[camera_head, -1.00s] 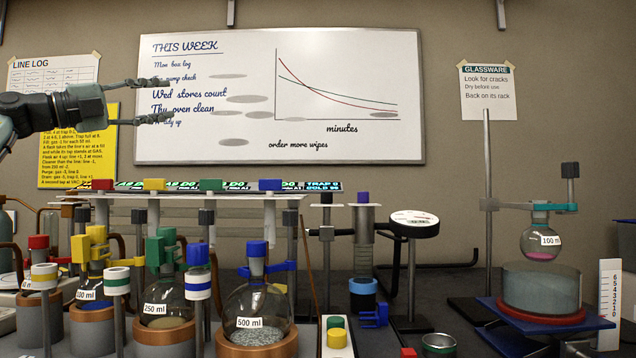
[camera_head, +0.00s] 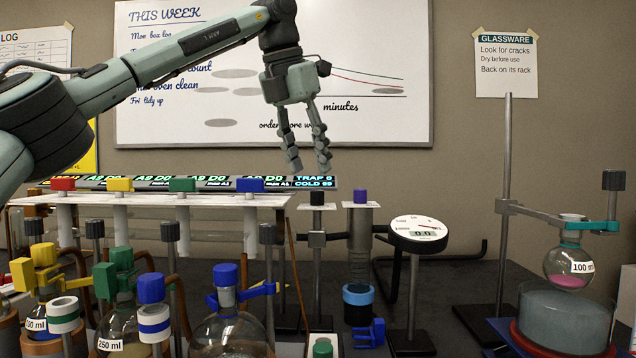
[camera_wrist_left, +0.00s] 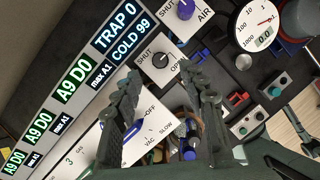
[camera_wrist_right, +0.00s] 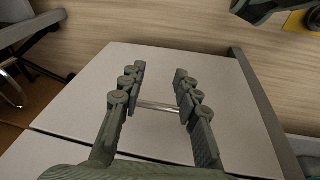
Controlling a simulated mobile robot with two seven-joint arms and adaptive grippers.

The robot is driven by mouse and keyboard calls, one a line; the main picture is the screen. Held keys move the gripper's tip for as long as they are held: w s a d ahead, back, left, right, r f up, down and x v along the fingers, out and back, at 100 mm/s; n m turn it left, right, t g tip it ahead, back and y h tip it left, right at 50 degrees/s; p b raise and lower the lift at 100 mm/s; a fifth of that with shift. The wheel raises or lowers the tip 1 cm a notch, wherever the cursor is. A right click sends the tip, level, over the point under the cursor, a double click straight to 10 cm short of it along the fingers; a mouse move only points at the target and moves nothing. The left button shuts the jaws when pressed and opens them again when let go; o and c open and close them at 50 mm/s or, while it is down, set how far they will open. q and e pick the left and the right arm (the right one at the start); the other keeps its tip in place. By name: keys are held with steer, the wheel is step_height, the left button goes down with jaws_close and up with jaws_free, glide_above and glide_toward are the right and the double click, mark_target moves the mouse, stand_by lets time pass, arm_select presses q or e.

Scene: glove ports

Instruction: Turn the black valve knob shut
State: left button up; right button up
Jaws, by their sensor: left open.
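The black valve knob (camera_head: 317,197) tops a thin stand behind the flasks in the head view. In the left wrist view the black knob (camera_wrist_left: 161,60) sits on a white plate marked SHUT and OPEN; I cannot tell its exact setting. My left gripper (camera_head: 309,166) points down, open and empty, above the black knob and apart from it. In the left wrist view the left gripper's fingers (camera_wrist_left: 164,84) stand spread, with the knob beyond their tips. My right gripper (camera_wrist_right: 160,72) is open and empty over a pale surface, away from the knob.
A blue AIR knob (camera_head: 360,196) stands just right of the black one. A round gauge (camera_head: 419,232) reads 0.0. A white rail (camera_head: 150,200) with coloured knobs lies to the left. Several flasks fill the front; a 100 ml flask (camera_head: 568,262) hangs at right.

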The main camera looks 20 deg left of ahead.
mark_target(317, 197)
arm_select(q)
steer(key=shift+x, duration=2.75)
jaws_close()
